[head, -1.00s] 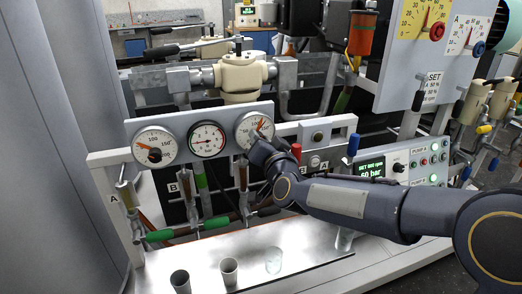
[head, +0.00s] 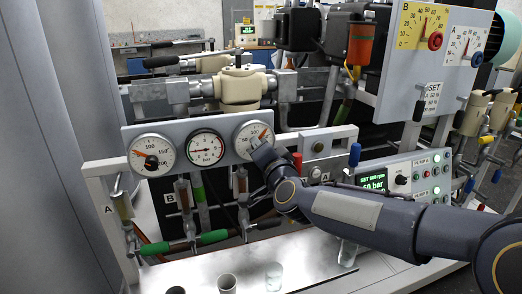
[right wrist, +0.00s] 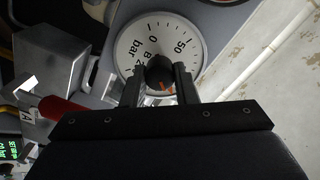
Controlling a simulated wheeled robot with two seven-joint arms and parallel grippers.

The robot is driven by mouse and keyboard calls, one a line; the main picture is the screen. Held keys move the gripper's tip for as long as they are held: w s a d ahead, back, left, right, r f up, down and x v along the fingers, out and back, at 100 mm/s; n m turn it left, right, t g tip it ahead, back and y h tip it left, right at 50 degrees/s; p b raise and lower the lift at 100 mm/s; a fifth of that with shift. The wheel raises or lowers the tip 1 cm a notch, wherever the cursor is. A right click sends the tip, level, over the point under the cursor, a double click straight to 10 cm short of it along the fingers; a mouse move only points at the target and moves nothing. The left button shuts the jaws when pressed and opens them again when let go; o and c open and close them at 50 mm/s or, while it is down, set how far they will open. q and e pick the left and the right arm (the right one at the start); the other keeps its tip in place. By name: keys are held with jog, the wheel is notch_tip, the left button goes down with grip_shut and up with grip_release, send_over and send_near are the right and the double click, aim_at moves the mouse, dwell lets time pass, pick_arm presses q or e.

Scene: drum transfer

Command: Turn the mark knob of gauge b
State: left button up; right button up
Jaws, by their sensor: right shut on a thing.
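Gauge b (head: 250,134) is the rightmost of three round white dials on the grey panel. My right gripper (right wrist: 160,82) is shut on this knob, one dark finger on each side. In the head view the right gripper (head: 262,158) covers the lower part of the dial and hides the knob. My left gripper is in neither current view.
Two more gauges, the left one (head: 152,155) and the middle one (head: 205,148), share the panel. Cups (head: 227,283) stand on the metal tray below.

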jog(key=o, duration=1)
jog(key=shift+s, duration=0.1)
jog(key=v, duration=0.7)
jog(key=shift+s+d, duration=0.1)
jog(key=shift+s, duration=0.2)
